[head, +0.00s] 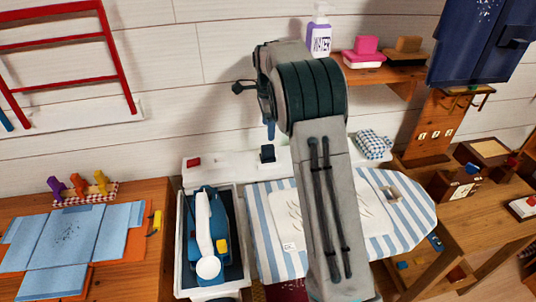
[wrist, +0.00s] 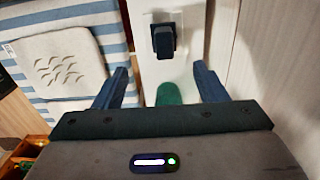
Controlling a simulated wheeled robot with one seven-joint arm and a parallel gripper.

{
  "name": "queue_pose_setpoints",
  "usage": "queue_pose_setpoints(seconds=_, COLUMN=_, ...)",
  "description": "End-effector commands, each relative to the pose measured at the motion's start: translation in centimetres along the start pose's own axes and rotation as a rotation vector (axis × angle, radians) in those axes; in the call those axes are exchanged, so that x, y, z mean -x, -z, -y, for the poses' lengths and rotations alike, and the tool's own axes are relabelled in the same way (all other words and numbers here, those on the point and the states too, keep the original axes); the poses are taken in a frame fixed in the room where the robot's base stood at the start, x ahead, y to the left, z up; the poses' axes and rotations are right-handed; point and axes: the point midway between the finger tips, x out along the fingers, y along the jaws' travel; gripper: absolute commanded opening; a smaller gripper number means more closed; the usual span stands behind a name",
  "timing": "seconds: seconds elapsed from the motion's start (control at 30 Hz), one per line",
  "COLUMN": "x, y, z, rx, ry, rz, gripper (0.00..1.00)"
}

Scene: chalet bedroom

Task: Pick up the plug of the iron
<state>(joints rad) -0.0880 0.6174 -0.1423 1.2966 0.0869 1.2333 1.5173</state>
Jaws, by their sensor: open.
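The iron (head: 222,225), blue and white, sits in a dark-lined white tray at the left end of the ironing board in the head view. A small black plug (head: 267,153) stands on the white ledge behind the board. It also shows in the wrist view as a dark block (wrist: 163,42) on a white plate, beyond my fingertips. My gripper (wrist: 160,80) is open and empty, its two dark blue fingers apart to either side of the plug's line. In the head view my arm hides most of the gripper. No cord can be made out.
The striped ironing board (head: 405,205) carries a white cloth. A green rounded thing (wrist: 168,93) lies between my fingers' bases and the plug. A red block (head: 193,162) and a checked bundle (head: 373,144) rest on the ledge. A white plank wall (head: 215,100) stands close behind.

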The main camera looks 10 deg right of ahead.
Motion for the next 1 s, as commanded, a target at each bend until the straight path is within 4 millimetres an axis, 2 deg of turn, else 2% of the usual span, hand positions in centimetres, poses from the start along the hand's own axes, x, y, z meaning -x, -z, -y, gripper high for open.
queue_pose_setpoints(seconds=0.1, x=-2.6, y=0.0, z=-0.1, rx=0.001, ry=-0.006, rz=0.000, gripper=0.65)
queue_pose_setpoints(seconds=0.3, x=-5.7, y=0.0, z=0.0, rx=0.002, ry=-0.002, rz=0.000, gripper=0.65)
queue_pose_setpoints(seconds=0.53, x=-7.3, y=0.0, z=0.1, rx=0.003, ry=-0.003, rz=0.000, gripper=0.65)
queue_pose_setpoints(seconds=0.8, x=-11.0, y=0.0, z=0.7, rx=0.003, ry=-0.002, rz=0.000, gripper=0.65)
queue_pose_setpoints(seconds=1.0, x=-11.7, y=-0.1, z=0.7, rx=0.004, ry=0.000, rz=0.000, gripper=0.65)
